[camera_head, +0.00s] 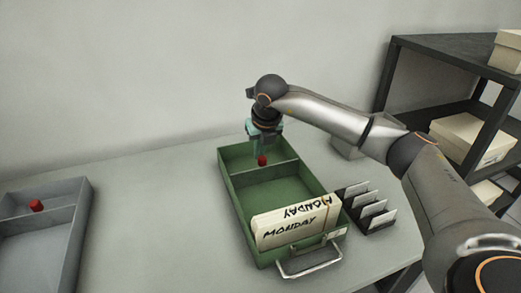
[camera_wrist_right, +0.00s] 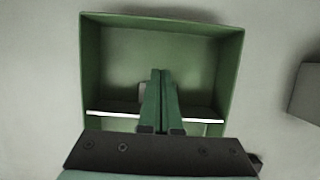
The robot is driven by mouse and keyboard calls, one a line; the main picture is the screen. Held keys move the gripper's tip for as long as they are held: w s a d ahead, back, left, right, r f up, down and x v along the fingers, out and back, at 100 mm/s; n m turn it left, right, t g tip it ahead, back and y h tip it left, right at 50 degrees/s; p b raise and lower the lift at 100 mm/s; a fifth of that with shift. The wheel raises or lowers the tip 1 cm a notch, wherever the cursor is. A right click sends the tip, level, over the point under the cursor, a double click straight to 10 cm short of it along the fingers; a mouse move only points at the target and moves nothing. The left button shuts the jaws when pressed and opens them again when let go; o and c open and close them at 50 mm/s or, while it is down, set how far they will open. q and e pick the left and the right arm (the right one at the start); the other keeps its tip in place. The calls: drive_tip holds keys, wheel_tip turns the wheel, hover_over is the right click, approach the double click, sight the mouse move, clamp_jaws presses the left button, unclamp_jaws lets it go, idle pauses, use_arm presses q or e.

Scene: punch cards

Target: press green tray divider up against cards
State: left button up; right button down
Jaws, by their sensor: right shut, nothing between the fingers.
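The green tray (camera_head: 316,184) stands on the table, its long side running away from me. Its divider (camera_head: 262,174) crosses it toward the far end and carries a red knob (camera_head: 262,161). The divider's bright top edge also shows in the right wrist view (camera_wrist_right: 108,114). A block of cream cards (camera_head: 290,228) marked MONDAY stands at the tray's near end, well apart from the divider. My right gripper (camera_head: 258,151) is shut and empty, pointing down at the far compartment just behind the knob. In the wrist view its fingers (camera_wrist_right: 159,76) partly hide the divider; contact cannot be told. My left gripper is out of view.
A metal handle (camera_head: 310,264) sticks out from the tray's near end. A rack with upright plates (camera_head: 370,207) stands to the right. A grey tray (camera_head: 84,209) with a red knob (camera_head: 37,206) lies left. Dark shelves (camera_head: 440,48) hold boxes at right. Table between the trays is clear.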

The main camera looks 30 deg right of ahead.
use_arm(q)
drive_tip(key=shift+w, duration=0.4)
use_arm(e)
drive_tip(key=shift+w+f, duration=0.1)
drive_tip(key=shift+f, duration=0.15)
